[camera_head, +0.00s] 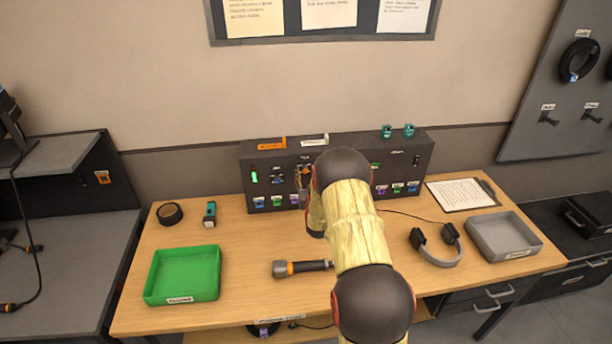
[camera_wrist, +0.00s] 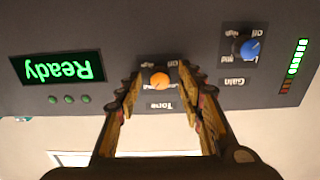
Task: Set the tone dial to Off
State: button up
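The tone dial (camera_wrist: 160,79) is an orange knob on the dark panel (camera_wrist: 200,30). In the wrist view, which shows the panel upside down, the "Tone" label (camera_wrist: 159,106) is just below it. My gripper (camera_wrist: 160,72) is open, with one finger on each side of the dial. Whether either finger touches the dial, I cannot tell. The words around the dial are partly hidden by the fingers, and its exact setting is not clear. In the head view, my gripper (camera_head: 304,184) is at the front of the control box (camera_head: 340,140), partly hidden by my arm.
The blue gain dial (camera_wrist: 248,47), a lit level bar (camera_wrist: 298,56) and a green "Ready" display (camera_wrist: 57,68) are close by. A green tray (camera_head: 184,275), flashlight (camera_head: 301,268), headphones (camera_head: 436,246) and grey tray (camera_head: 503,236) are on the wooden table (camera_head: 235,240).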

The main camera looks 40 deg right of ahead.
jog(key=shift+c, duration=0.8)
jog(key=c, duration=0.8)
grip_shut()
